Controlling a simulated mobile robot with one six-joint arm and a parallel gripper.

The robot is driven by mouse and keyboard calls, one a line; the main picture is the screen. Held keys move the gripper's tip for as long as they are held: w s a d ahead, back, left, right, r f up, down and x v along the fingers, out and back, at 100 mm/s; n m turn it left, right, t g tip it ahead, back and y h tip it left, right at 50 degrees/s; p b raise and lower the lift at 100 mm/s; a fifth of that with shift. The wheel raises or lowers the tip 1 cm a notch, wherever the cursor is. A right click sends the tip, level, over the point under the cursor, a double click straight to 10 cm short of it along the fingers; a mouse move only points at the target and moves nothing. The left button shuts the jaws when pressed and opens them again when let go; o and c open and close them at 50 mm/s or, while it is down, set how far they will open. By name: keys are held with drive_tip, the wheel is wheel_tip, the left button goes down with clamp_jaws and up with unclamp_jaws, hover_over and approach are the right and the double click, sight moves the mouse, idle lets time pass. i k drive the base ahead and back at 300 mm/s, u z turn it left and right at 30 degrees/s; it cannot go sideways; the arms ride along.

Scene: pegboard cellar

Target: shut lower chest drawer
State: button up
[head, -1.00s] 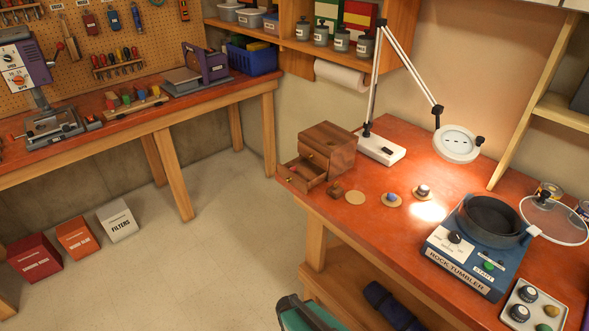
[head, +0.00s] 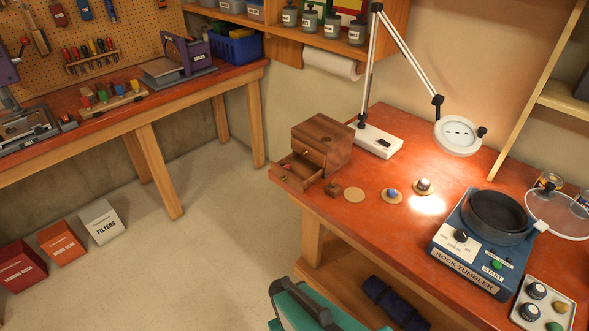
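A small brown wooden chest (head: 327,142) stands at the left end of the red-topped bench in the head view. Its lower drawer (head: 296,172) is pulled out toward the front left, and a small reddish thing lies inside it. The drawer above it looks closed, with a small knob on its front. My gripper is not visible in the head view.
On the bench right of the drawer are a small brown block (head: 333,189), cork discs (head: 354,195) with small stones, a lamp (head: 377,142) and a rock tumbler (head: 484,245). Open floor (head: 215,235) lies left of the bench. A teal object (head: 300,305) shows at the bottom.

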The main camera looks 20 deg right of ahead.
sight(303, 172)
drive_tip(key=u, duration=0.15)
drive_tip(key=k, duration=0.8)
drive_tip(key=u, duration=0.55)
drive_tip(key=k, duration=0.55)
drive_tip(key=u, duration=0.15)
drive_tip(key=i, duration=0.8)
drive_tip(key=u, duration=0.55)
drive_tip(key=i, duration=0.5)
drive_tip(key=u, duration=0.35)
